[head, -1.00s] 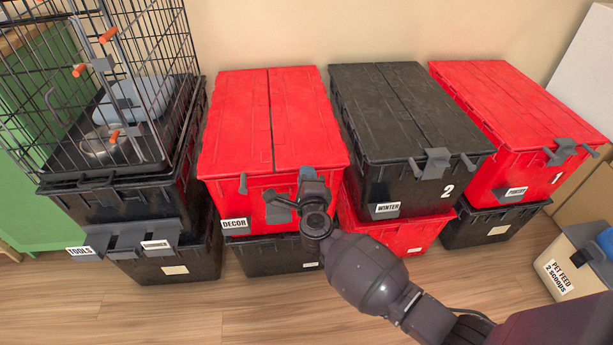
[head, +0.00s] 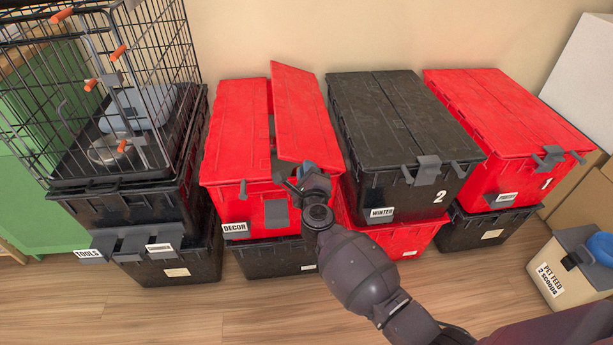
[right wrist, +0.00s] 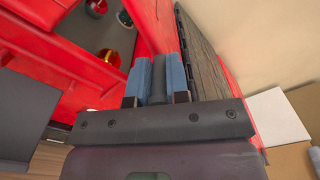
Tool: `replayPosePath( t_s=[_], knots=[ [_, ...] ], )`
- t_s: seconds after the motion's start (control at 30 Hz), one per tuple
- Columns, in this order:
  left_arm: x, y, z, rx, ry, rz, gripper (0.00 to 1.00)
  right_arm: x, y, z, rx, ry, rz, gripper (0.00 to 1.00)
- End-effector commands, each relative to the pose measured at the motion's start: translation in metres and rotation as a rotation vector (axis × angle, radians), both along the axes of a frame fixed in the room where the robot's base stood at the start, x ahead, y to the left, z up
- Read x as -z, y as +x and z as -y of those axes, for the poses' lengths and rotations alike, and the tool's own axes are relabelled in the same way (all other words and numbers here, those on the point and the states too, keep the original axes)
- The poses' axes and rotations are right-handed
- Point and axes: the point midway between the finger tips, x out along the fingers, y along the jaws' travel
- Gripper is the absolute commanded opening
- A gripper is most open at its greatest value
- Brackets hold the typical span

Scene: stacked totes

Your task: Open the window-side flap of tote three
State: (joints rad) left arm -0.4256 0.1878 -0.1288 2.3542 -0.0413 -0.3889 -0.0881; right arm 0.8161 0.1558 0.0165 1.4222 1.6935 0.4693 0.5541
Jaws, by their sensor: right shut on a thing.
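The red tote labelled DECOR (head: 223,208) stands on a black tote, third from the right in the head view; I see no number on it. Its right flap (head: 302,115) is tilted up, with a dark gap showing beneath it. Its left flap (head: 238,130) lies flat. My right gripper (head: 303,178) is at the front edge of the raised flap. In the right wrist view its blue-grey fingers (right wrist: 158,78) are shut on a dark handle of the flap. Small round shiny things (right wrist: 108,55) show inside the tote. My left gripper is out of view.
Right of it stand black tote 2 (head: 400,115) and red tote 1 (head: 505,110), each on another tote. A wire cage (head: 110,80) on black totes stands left. A pet feed box (head: 560,285) is at the right. Floor in front is clear.

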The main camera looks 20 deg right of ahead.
Motion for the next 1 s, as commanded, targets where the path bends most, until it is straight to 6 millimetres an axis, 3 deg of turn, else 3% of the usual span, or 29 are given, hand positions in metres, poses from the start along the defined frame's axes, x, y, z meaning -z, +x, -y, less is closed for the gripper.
replayPosePath(
  t_s=[0.03,0.4,1.0],
  knots=[
    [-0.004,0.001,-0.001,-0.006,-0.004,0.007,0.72,-0.015,0.001,0.002,0.002,0.046,0.023,0.00],
    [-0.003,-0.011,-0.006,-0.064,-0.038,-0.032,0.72,-0.048,-0.006,0.026,0.000,0.384,0.121,0.00],
    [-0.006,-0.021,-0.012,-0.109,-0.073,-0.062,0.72,-0.075,-0.023,0.084,-0.001,0.922,0.272,0.00]
  ],
)
